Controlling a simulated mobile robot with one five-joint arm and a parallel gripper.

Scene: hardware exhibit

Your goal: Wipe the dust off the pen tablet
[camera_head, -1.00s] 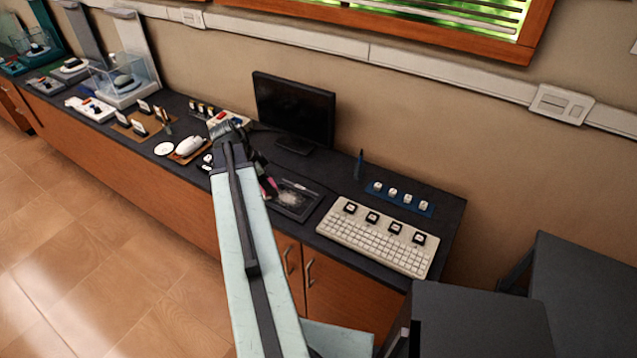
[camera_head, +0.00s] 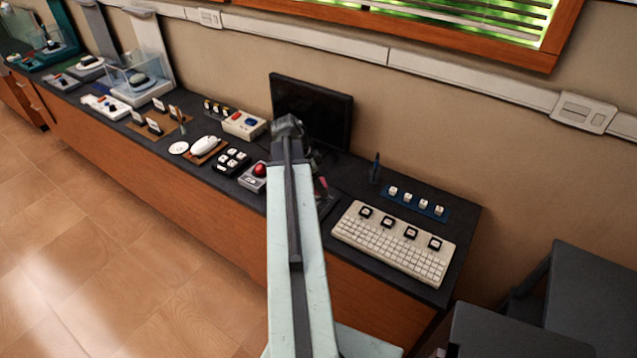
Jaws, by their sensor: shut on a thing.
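The pen tablet (camera_head: 327,206) is a dark flat slab on the counter in front of the monitor. My arm hides most of it, and only a strip at its right shows, so I cannot see how much dust lies on it. My gripper (camera_head: 321,186) is low beside or over the tablet, partly hidden behind my own arm. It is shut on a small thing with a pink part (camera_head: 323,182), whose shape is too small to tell. I cannot tell whether that thing touches the tablet.
A black monitor (camera_head: 312,110) stands behind. A cream keyboard (camera_head: 393,243) and a blue strip of keycaps (camera_head: 415,203) lie to the right. A red-ball trackball (camera_head: 257,176), a black keypad (camera_head: 232,161) and a white mouse (camera_head: 205,146) are to the left.

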